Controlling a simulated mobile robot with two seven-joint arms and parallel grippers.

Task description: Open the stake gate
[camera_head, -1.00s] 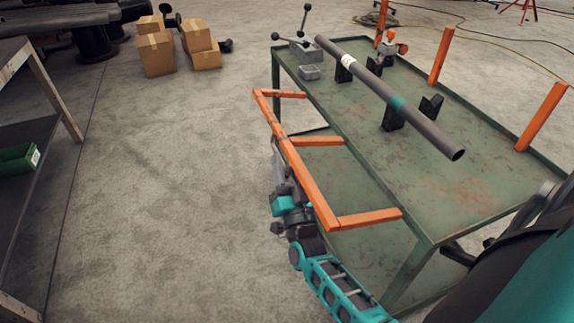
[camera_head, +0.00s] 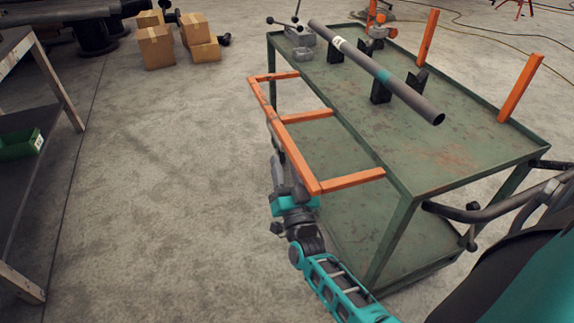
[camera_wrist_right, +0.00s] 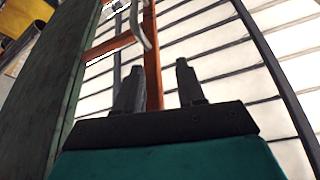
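The stake gate is an orange frame (camera_head: 296,153) with a long outer bar and three crossbars, at the left long side of the green cart (camera_head: 440,178). It sticks out from that side, roughly level. My right gripper (camera_head: 277,172) is below and just outside the outer bar, near its closer half, with its fingertips hard to see. In the right wrist view, the fingers (camera_wrist_right: 157,80) are apart, with the orange bar (camera_wrist_right: 153,55) between them and a gap on its right. Whether they touch it I cannot tell. My left gripper is not in view.
On the cart, a grey pipe (camera_head: 410,99) rests on black V-supports, with a grey vise (camera_head: 297,36) behind. Orange posts (camera_head: 519,88) stand at the far edge. A dark shelf (camera_head: 37,175) is at left, cardboard boxes (camera_head: 156,48) behind. The floor between is clear.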

